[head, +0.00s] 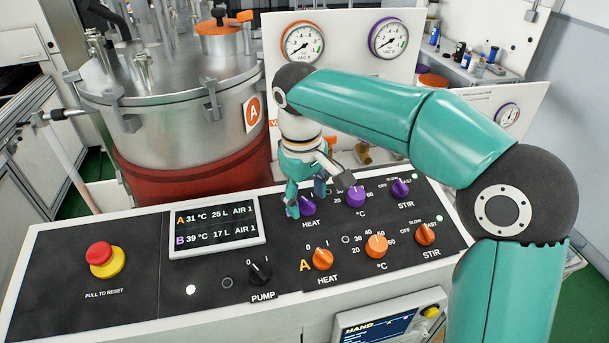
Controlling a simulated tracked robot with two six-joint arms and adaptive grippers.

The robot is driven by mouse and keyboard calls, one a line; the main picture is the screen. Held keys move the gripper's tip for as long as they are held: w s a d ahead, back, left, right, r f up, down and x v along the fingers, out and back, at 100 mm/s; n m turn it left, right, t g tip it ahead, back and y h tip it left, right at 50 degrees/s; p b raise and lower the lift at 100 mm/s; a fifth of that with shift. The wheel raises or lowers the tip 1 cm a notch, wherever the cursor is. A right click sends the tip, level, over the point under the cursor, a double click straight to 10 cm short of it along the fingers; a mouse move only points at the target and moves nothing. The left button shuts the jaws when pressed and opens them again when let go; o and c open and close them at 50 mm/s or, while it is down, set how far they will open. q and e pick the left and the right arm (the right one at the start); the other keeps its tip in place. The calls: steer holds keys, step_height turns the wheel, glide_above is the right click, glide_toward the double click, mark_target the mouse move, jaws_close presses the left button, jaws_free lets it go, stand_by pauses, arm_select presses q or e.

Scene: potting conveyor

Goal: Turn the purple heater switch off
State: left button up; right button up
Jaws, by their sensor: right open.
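The purple HEAT switch (308,206) is on the back row of the black control panel, partly hidden by my right gripper. My right gripper (318,193) is open and points down over this switch. One finger is at its left side and the other reaches to the right, towards the purple °C knob. I cannot tell whether a finger touches the switch. The switch's 0 and I marks are hidden, so its setting cannot be read. My left gripper is not in view.
The purple °C knob (356,197) and purple STIR switch (400,188) stand to the right. The orange HEAT switch (323,259), orange °C knob (376,245) and orange STIR switch (425,234) are in front. A display (217,227), PUMP switch (260,271) and red stop button (101,254) are left.

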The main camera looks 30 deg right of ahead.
mark_target(303, 208)
step_height(303, 208, up, 11)
steer(key=shift+a+r, duration=0.15)
steer(key=shift+a, duration=0.3)
steer(key=shift+s, duration=0.15)
stand_by(0.3)
